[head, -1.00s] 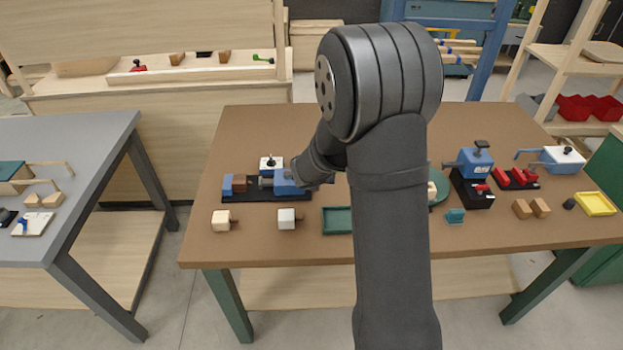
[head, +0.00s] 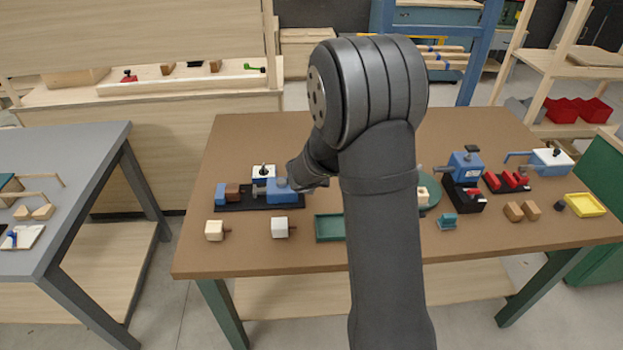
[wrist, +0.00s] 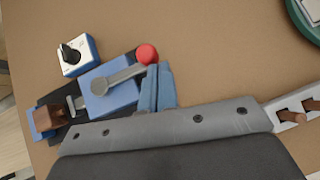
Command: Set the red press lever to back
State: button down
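The press (wrist: 108,90) is blue on a black base. Its grey lever arm ends in a red ball knob (wrist: 147,54), pointing up and right in the wrist view. A brown block (wrist: 52,117) sits at the press's left end. In the head view the press (head: 283,192) stands at the table's left, partly behind my arm, and its red knob is hidden there. My gripper (wrist: 165,68) shows two blue-grey fingers close together, just right of and below the knob. They look shut with nothing between them; I cannot tell if they touch the knob.
A white box with a black dial (wrist: 78,54) stands behind the press. Two pale pegged blocks (head: 214,230) and a green tray (head: 329,228) are in front. A blue device (head: 465,166), red parts (head: 507,181) and a yellow tray (head: 585,205) stand at right.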

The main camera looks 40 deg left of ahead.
jog(key=shift+r, duration=0.15)
jog(key=s+d+r, duration=0.6)
jog(key=s+d, duration=0.1)
jog(key=d, duration=0.1)
jog(key=shift+s+r, duration=0.4)
jog(key=a+r+x, duration=0.1)
jog(key=a+x, duration=0.1)
jog(key=x, duration=1)
jog(key=shift+a+r, duration=0.25)
dwell(0.4)
